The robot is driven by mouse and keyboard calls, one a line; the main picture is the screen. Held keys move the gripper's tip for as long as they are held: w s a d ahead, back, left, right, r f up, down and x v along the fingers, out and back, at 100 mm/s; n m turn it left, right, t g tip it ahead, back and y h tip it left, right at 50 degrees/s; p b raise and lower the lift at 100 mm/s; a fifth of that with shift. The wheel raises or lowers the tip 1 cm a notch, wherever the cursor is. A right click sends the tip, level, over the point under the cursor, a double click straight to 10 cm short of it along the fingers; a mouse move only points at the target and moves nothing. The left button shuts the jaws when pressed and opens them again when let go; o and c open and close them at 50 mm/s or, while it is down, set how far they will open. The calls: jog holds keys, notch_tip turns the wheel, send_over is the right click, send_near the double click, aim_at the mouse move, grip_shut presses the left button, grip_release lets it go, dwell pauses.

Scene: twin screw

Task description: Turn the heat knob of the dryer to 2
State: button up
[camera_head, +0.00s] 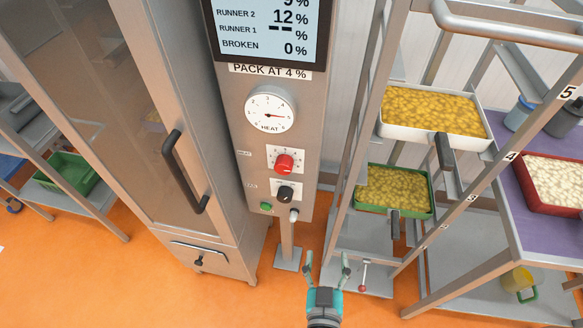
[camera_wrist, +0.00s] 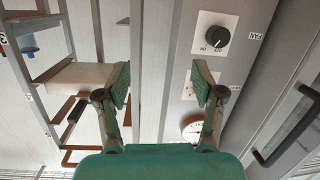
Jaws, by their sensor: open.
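The dryer's control column (camera_head: 234,130) carries a red knob (camera_head: 284,165) on a white scale plate, beside a small label that looks like HEAT. Above it, a round HEAT dial (camera_head: 269,109) has a needle pointing right. I cannot read the red knob's setting. My gripper (camera_head: 328,262) is open and empty, low in the head view, below and right of the knob in the picture. In the wrist view my gripper (camera_wrist: 164,84) has its fingers spread. A finger covers the middle of a white plate there, and no red knob shows. The dial (camera_wrist: 190,127) is partly visible.
A black knob (camera_head: 285,194), a green button (camera_head: 266,206) and a pale lever (camera_head: 294,215) sit below the red knob. The black knob also shows in the wrist view (camera_wrist: 217,37). A rack with trays (camera_head: 411,133) stands right, a door handle (camera_head: 184,172) left.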

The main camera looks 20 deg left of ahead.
jog(key=w+a+r, duration=0.2)
jog(key=a+r, duration=0.3)
jog(key=a, duration=0.2)
jog(key=m+t, duration=0.2)
jog(key=m, duration=0.1)
send_near(282, 170)
jog(key=x, duration=1)
jog(key=shift+w, duration=0.15)
jog(key=shift+n, duration=0.3)
jog(key=c, duration=1.1)
